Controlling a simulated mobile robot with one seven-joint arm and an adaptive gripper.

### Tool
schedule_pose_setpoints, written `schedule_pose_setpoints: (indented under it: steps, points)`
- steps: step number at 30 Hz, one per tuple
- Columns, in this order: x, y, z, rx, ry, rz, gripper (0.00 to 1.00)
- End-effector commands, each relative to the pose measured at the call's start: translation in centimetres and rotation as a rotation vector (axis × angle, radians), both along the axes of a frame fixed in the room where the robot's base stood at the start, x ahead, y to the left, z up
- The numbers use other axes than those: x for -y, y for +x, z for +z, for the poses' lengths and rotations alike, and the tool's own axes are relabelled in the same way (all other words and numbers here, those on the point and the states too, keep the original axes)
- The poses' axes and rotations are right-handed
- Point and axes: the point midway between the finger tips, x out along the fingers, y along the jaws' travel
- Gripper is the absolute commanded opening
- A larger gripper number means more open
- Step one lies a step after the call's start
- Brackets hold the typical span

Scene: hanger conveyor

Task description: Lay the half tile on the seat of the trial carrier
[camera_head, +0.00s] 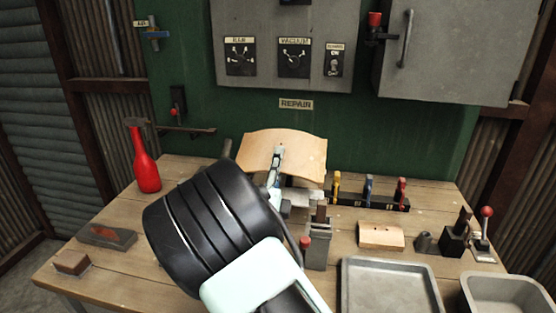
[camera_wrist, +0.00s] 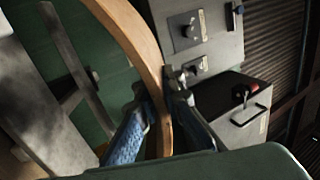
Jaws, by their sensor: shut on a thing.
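The half tile, a curved tan plate (camera_head: 310,152), is held above the back of the bench in the head view. In the wrist view its curved edge (camera_wrist: 142,38) passes between the fingers. My gripper (camera_head: 277,158) is shut on its near edge; the fingers (camera_wrist: 166,98) press on both faces. My dark arm hides the bench below and left of the gripper. I cannot clearly pick out the trial carrier or its seat; a dark post (camera_head: 227,149) shows behind my arm, and its lower part is hidden.
A grey block with upright handles (camera_head: 319,248), a rack of coloured clamps (camera_head: 368,200), a small tan block (camera_head: 381,236) and metal trays (camera_head: 391,289) lie right of my arm. A green panel (camera_head: 400,125) rises behind.

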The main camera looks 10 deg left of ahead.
Motion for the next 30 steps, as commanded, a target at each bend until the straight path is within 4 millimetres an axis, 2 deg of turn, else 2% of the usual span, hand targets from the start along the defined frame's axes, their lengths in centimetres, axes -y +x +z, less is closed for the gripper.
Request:
schedule_pose_setpoints:
  steps: [12,19,29,30]
  points:
    - [-0.1,1.5,-3.5,0.007,0.003,0.0,0.0]
    - [-0.1,1.4,-4.5,0.007,0.001,-0.001,0.0]
    - [-0.1,1.4,-4.6,0.008,0.003,0.0,0.0]
    - [-0.1,1.4,-4.6,0.007,0.003,0.0,0.12]
